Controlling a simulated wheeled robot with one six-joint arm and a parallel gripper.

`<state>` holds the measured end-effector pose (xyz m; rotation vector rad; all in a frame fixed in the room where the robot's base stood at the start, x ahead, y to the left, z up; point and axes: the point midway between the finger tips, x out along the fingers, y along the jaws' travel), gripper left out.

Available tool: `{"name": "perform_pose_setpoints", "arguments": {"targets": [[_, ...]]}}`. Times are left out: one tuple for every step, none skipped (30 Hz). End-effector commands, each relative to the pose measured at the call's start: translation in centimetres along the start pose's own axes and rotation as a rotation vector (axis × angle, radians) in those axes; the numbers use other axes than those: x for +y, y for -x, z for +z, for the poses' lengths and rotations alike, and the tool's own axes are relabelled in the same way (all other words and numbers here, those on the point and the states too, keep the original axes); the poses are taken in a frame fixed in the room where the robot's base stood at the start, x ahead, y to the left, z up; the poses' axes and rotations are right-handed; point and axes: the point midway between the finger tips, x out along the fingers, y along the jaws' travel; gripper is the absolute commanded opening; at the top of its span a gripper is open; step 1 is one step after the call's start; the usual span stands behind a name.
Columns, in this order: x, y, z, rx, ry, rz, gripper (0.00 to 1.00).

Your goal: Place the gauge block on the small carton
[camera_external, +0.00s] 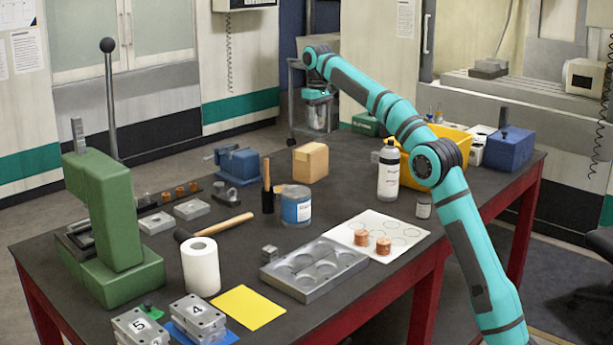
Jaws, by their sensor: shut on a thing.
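The small carton (311,162) is a tan box standing on the dark bench top towards the back, with its top face clear. My gripper (319,128) hangs pointing down beyond and above the carton, apart from it. It is shut on the gauge block, which is too small and too much covered by the grey fingers to make out clearly.
A blue-labelled tub (296,206) and a black-handled tool (267,186) stand in front of the carton. A blue vise (238,164) is to its left, a white bottle (388,170) to its right. A small metal cube (270,253) lies near the mould tray (314,268).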

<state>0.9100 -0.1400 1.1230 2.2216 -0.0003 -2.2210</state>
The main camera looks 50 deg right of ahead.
Motion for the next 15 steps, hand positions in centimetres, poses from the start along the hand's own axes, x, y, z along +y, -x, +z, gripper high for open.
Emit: {"name": "perform_pose_setpoints", "arguments": {"targets": [[0.0,-0.8,0.1,-0.002,0.0,0.0,0.0],[0.0,-1.2,0.1,-0.002,0.0,0.0,0.0],[0.0,-1.8,0.1,-0.001,0.0,0.0,0.0],[0.0,-2.3,0.1,-0.002,0.0,0.0,0.0],[0.0,-2.6,0.1,-0.001,0.0,0.0,0.0],[0.0,-3.1,0.1,-0.002,0.0,0.0,0.0],[0.0,-3.3,0.1,-0.001,0.0,0.0,0.0],[0.0,-3.5,0.0,0.0,0.0,0.0,0.0],[0.0,-3.7,0.0,0.001,0.0,0.0,0.0],[0.0,-3.9,0.0,0.0,0.0,0.0,0.0],[0.0,-4.1,0.1,0.0,0.0,0.0,0.0],[0.0,-4.5,0.1,0.0,0.0,0.0,0.0],[0.0,-4.9,0.1,-0.001,0.0,0.0,0.0],[0.0,-5.3,0.1,-0.001,0.0,0.0,0.0],[0.0,-5.9,0.1,-0.002,0.0,0.0,0.0]]}}
